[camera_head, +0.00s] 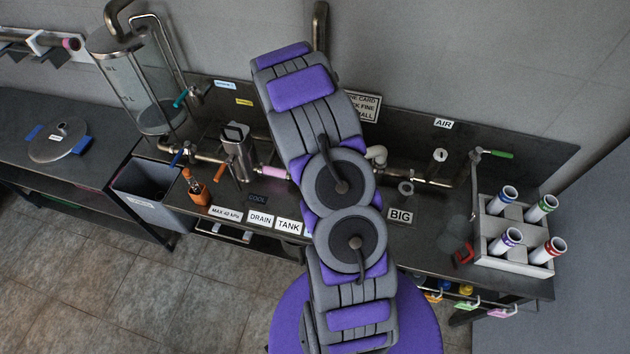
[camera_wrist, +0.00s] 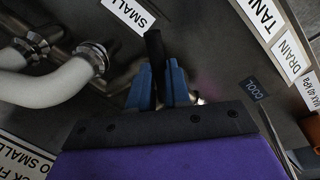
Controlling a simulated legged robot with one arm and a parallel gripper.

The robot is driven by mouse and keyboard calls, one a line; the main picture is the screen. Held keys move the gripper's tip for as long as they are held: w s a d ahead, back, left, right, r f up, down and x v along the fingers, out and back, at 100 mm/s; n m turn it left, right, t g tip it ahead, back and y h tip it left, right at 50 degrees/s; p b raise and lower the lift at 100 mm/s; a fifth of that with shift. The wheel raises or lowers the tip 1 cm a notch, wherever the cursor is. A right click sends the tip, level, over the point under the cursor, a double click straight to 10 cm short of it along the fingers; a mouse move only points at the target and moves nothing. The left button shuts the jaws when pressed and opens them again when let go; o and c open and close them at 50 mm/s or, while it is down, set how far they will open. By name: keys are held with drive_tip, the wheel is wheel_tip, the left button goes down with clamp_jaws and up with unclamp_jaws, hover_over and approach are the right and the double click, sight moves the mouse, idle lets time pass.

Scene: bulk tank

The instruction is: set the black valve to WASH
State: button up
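The black valve's handle (camera_wrist: 154,52) is a dark upright bar near the middle of the wrist view. My gripper (camera_wrist: 158,82) has blue fingers on both sides of this bar, with no clear gap between. It looks shut on the handle. The handle's lower part is hidden between the fingers. In the head view my own arm covers the valve and my gripper. No label reading WASH is readable in either view.
DRAIN (camera_head: 261,220), TANK (camera_head: 288,226) and BIG (camera_head: 400,216) labels lie on the bench. Pale pipes (camera_wrist: 55,82) run left of my gripper in the wrist view.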

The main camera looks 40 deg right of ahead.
drive_tip(key=o, duration=0.3)
drive_tip(key=shift+w, duration=0.35)
drive_tip(key=shift+o, duration=0.8)
drive_tip(key=shift+s, duration=0.15)
drive_tip(key=a+r, duration=0.3)
drive_tip(key=r, duration=1.4)
drive_tip(key=shift+w+p, duration=0.25)
drive_tip(key=shift+p, duration=0.2)
drive_tip(key=shift+a, duration=0.1)
